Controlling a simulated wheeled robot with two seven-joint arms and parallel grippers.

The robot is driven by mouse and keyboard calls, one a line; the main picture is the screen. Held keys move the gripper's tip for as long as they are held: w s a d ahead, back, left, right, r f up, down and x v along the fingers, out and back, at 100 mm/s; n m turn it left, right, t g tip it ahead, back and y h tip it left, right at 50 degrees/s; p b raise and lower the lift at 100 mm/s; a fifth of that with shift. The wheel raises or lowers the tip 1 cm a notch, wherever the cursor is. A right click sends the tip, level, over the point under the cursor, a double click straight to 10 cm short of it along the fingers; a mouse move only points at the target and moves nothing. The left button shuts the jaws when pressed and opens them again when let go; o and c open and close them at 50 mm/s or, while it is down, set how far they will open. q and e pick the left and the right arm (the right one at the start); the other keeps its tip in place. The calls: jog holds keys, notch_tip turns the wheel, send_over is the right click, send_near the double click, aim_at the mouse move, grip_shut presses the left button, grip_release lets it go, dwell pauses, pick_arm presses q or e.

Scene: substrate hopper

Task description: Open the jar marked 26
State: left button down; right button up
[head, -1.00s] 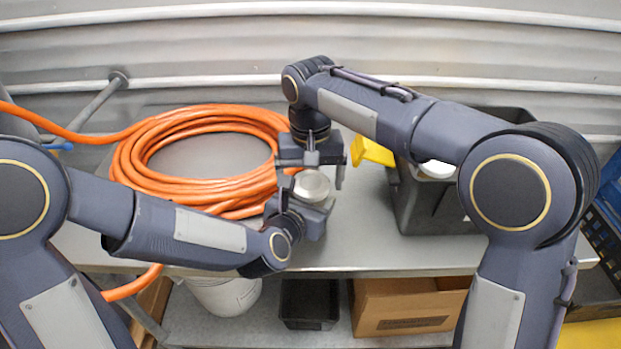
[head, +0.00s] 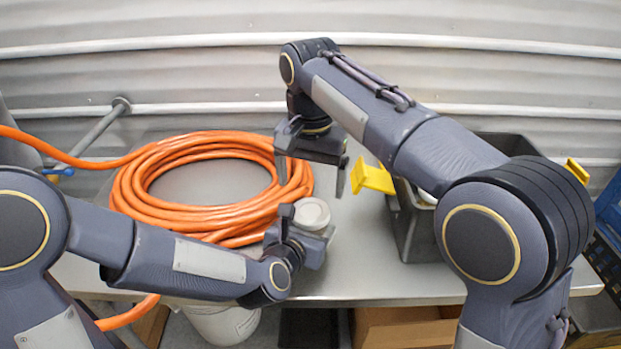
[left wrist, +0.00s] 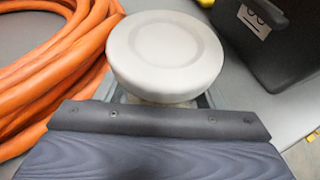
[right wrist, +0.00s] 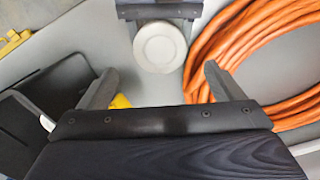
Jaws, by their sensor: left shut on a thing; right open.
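The jar shows as a round pale lid (head: 312,213) with a short light body under it; its number is not visible. My left gripper (head: 303,232) is shut on the jar's body and holds it upright above the table. In the left wrist view the lid (left wrist: 165,52) sits on the jar and covers most of the body. My right gripper (head: 312,176) is open and empty, behind and above the jar. In the right wrist view the lid (right wrist: 160,46) lies beyond the gap between my right gripper's fingers (right wrist: 160,82), apart from them.
A coiled orange hose (head: 140,180) lies on the grey table (head: 365,270), left of the jar. A dark bin (head: 415,240) stands at right, with a yellow piece (head: 372,178) by its left edge. A corrugated wall (head: 200,75) closes the back. Bare table lies between jar and bin.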

aim_at(311, 211)
jog(key=shift+r+m, duration=0.1)
jog(key=shift+m, duration=0.3)
jog(key=shift+f, duration=3.8)
jog(key=c, duration=1)
jog(key=n, duration=0.6)
jog(key=shift+n, duration=0.4)
